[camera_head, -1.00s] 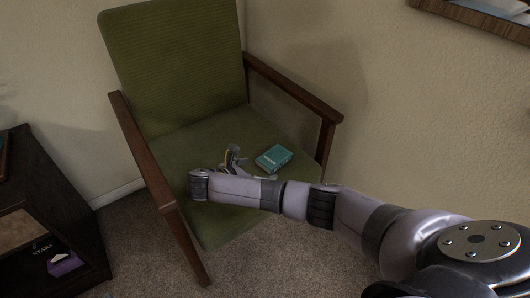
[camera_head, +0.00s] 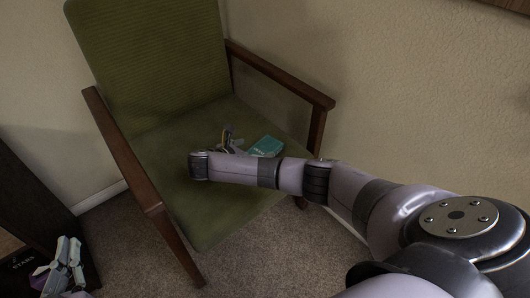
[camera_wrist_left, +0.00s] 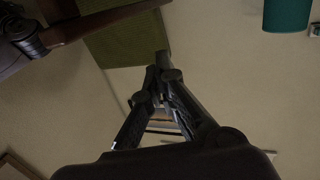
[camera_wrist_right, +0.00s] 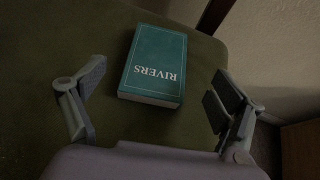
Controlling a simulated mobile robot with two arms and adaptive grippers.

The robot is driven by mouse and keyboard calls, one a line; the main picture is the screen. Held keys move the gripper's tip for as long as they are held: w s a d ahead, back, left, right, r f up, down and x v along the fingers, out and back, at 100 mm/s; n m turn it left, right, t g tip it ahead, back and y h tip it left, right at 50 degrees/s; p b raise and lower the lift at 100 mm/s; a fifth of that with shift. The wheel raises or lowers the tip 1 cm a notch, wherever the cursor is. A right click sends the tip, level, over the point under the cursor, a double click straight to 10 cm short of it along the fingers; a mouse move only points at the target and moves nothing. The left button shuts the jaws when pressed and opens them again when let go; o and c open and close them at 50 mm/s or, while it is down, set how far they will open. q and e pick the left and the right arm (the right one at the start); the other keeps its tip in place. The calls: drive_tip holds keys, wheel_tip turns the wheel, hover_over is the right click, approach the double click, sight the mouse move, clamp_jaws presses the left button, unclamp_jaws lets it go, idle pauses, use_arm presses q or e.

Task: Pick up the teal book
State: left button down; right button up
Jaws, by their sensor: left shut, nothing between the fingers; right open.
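The teal book (camera_head: 266,146) lies flat on the green seat of the armchair (camera_head: 219,207). In the right wrist view the book (camera_wrist_right: 156,62) shows its cover with the word RIVERS, between and ahead of the spread fingers. My right gripper (camera_wrist_right: 154,104) is open and empty, low over the seat; in the head view it is beside the book (camera_head: 232,142), partly hidden behind my right arm. My left gripper (camera_head: 74,262) is at the lower left of the head view, far from the book. In the left wrist view its fingers (camera_wrist_left: 163,62) are closed together with nothing between them.
The chair's wooden armrests (camera_head: 122,150) stand on both sides of the seat. A dark cabinet (camera_head: 35,205) stands at the left edge, close to my left gripper. Carpet (camera_head: 262,250) lies in front of the chair, and the wall (camera_head: 400,100) is to the right.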

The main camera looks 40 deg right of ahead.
sight(265, 148)
drive_tip(key=shift+d+f, duration=0.15)
drive_tip(key=shift+b+x, duration=0.8)
drive_tip(key=shift+x, duration=0.3)
drive_tip(key=b+x, duration=0.1)
drive_tip(key=x, duration=0.1)
drive_tip(key=shift+w+d+f, duration=0.15)
drive_tip(key=shift+d+f, duration=0.05)
drive_tip(key=shift+f, duration=0.1)
use_arm(q)
drive_tip(key=s+r+t+h, duration=0.2)
drive_tip(key=s+r+t, duration=0.2)
drive_tip(key=r+t, duration=0.4)
wheel_tip(265, 148, up, 4)
drive_tip(key=shift+d+r+h, duration=0.25)
drive_tip(key=shift+d+h, duration=0.1)
drive_tip(key=shift+h, duration=0.05)
use_arm(e)
drive_tip(key=shift+d, duration=0.1)
drive_tip(key=c, duration=1.3)
